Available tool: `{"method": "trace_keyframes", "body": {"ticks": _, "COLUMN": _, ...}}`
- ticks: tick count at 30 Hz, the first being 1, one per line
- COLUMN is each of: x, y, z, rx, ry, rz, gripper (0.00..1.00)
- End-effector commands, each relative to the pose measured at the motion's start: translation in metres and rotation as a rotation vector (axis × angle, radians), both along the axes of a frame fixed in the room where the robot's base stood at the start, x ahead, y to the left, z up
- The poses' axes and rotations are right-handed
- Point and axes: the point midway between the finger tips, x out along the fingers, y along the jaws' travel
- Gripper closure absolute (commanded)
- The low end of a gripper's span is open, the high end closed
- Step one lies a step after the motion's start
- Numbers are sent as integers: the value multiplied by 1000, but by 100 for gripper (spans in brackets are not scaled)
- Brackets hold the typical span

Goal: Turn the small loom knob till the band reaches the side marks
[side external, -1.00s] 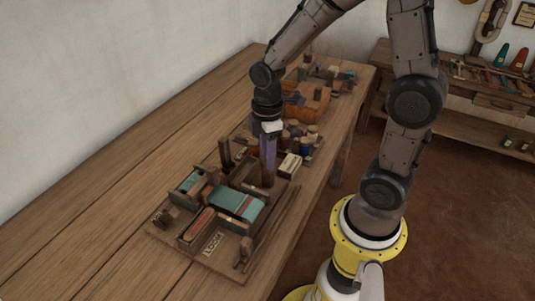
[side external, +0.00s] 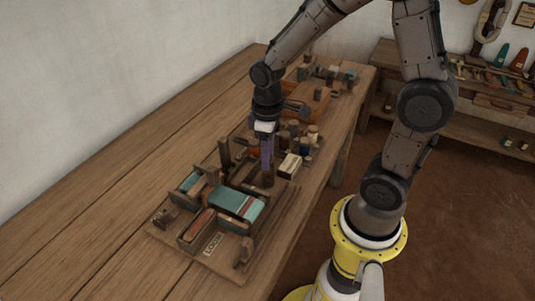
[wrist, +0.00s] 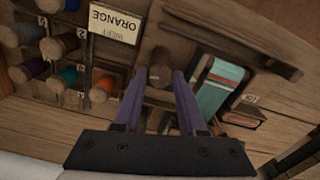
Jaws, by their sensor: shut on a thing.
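The loom (side external: 205,245) lies on the bench with teal cloth (side external: 228,201) stretched over its middle. A red band with pale edging (side external: 243,207) crosses the cloth; it also shows in the wrist view (wrist: 224,76). The side marks are too small to make out. My gripper (side external: 267,170) points down at the loom's far right corner. Its two purple fingers (wrist: 160,78) are shut on the small wooden knob (wrist: 160,66), one on each side. The knob also shows below the fingertips in the side view (side external: 267,180).
A rack of coloured thread spools (wrist: 58,48) and a card reading "WEFT ORANGE" (wrist: 113,22) stand close beside the knob. Wooden posts (side external: 225,152) rise from the loom near my gripper. An orange-brown box (side external: 305,103) stands farther back. The bench's left side is clear.

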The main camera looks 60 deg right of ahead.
Motion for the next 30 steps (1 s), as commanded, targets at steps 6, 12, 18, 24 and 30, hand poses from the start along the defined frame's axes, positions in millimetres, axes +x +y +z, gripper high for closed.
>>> {"method": "trace_keyframes", "body": {"ticks": 6, "x": 0, "y": 0, "z": 1, "rx": -1, "ry": -2, "rz": -56, "gripper": 100}}
{"method": "trace_keyframes", "body": {"ticks": 12, "x": 0, "y": 0, "z": 1, "rx": -1, "ry": -2, "rz": -68, "gripper": 100}}
{"method": "trace_keyframes", "body": {"ticks": 18, "x": 0, "y": 0, "z": 1, "rx": -1, "ry": -2, "rz": -67, "gripper": 100}}
{"method": "trace_keyframes", "body": {"ticks": 24, "x": 0, "y": 0, "z": 1, "rx": -1, "ry": -2, "rz": -66, "gripper": 36}}
{"method": "trace_keyframes", "body": {"ticks": 30, "x": 0, "y": 0, "z": 0, "rx": 0, "ry": -1, "rz": -66, "gripper": 30}}
